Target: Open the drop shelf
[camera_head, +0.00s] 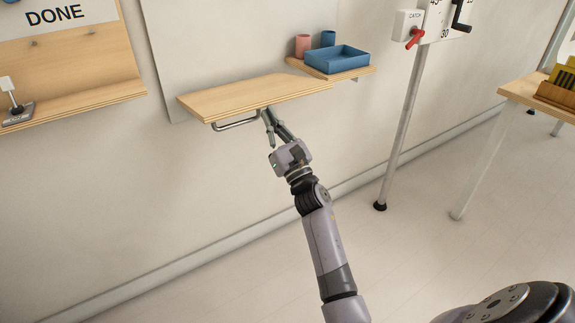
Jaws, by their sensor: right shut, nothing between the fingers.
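The drop shelf (255,97) is a light wooden board on a grey wall panel, and it stands out level from the panel. A grey metal bar handle (236,124) hangs under its front edge. My right gripper (268,118) is just right of the handle, with its fingertips under the board's front edge. The fingers are shut with nothing between them. I cannot tell whether the fingertips touch the board or the handle. My left gripper is not in view.
A small side shelf (358,73) holds a blue tray (337,58), a pink cup (303,45) and a blue cup (327,38). A post (400,130) with a red lever (415,38) stands to the right. A wooden table (540,95) is at far right. A wooden ledge (90,97) is at left.

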